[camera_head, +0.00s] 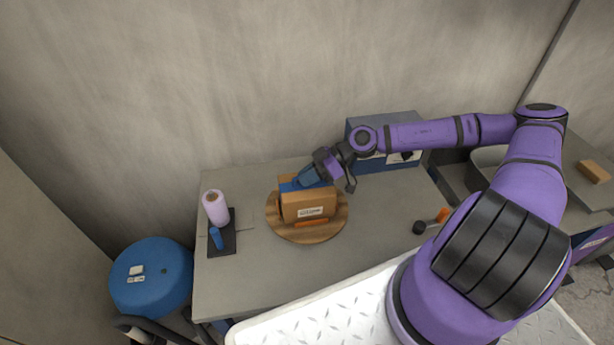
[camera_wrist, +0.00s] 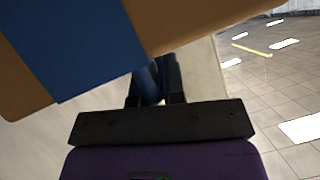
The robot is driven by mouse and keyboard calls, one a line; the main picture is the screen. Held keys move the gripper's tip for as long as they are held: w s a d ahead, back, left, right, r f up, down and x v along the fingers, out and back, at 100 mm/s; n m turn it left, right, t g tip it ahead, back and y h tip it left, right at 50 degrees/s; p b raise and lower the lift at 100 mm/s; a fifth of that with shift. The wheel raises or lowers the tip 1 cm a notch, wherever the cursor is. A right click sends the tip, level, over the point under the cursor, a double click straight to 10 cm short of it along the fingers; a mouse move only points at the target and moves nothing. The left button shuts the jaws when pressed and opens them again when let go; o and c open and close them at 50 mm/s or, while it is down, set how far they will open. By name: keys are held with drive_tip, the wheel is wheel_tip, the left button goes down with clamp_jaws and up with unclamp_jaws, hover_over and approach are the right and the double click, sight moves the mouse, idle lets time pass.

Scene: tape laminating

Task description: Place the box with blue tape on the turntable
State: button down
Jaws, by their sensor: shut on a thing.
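The brown cardboard box (camera_head: 308,208) has a white label on its front and blue tape (camera_head: 290,185) over its top. It is at the wooden turntable (camera_head: 338,222), over its middle; I cannot tell whether its underside touches the wood. My gripper (camera_head: 308,178) is at the top of the box, shut on it. In the wrist view the box (camera_wrist: 190,22) with its wide blue tape band (camera_wrist: 75,45) fills the upper left, tilted in the picture. The fingertips are hidden behind it.
A wrap roll (camera_head: 215,207) stands on a black plate (camera_head: 228,243) left of the turntable, with a small blue object. A blue-grey case (camera_head: 385,165) stands behind at the right. A black and orange tool (camera_head: 432,221) lies right. A blue drum (camera_head: 152,285) stands beside the table.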

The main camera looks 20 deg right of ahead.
drive_tip(key=c, duration=1.2)
unclamp_jaws()
drive_tip(key=shift+f, duration=0.1)
